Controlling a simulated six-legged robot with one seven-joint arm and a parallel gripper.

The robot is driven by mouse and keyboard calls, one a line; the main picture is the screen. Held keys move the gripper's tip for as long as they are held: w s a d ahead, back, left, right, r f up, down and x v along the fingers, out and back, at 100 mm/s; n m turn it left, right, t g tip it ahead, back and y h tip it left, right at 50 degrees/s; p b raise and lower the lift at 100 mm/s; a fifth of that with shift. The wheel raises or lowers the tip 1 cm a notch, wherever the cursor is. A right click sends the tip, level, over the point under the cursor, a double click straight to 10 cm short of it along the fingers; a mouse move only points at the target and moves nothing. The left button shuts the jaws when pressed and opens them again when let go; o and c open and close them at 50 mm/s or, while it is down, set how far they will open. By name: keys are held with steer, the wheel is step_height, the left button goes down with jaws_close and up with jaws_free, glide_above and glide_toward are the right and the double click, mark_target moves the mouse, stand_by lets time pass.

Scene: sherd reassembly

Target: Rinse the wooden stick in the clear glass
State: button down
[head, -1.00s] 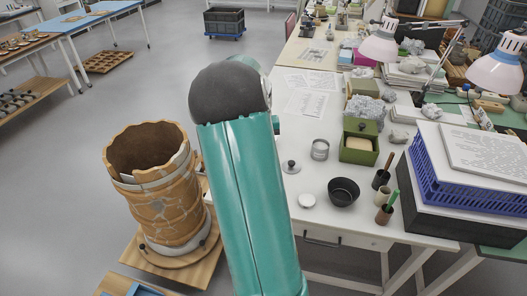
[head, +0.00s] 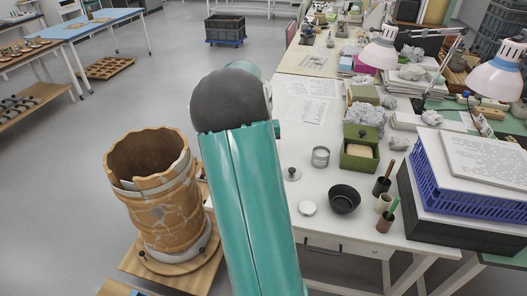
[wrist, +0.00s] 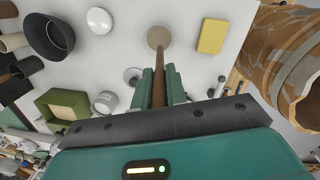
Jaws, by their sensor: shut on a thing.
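My gripper (wrist: 160,88) is shut on a thin brown wooden stick (wrist: 158,66) in the wrist view. The stick points away from the gripper, and its far end overlaps a round grey-brown disc (wrist: 158,37). This may be the clear glass seen from above with murky water, but I cannot tell for sure, nor whether the stick's tip is inside it. In the head view my arm hides the gripper, the stick and this disc. A shiny grey cylindrical jar (head: 320,157) stands on the white table; it also shows in the wrist view (wrist: 106,100).
A black bowl (head: 344,198), a white lid (head: 307,208), a green box (head: 360,149) and tool cups (head: 384,225) stand on the white table. A yellow block (wrist: 212,36) lies right of the disc. A large patched brown vessel (head: 160,205) stands left of my arm.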

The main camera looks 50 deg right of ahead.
steer(key=shift+r, duration=1.5)
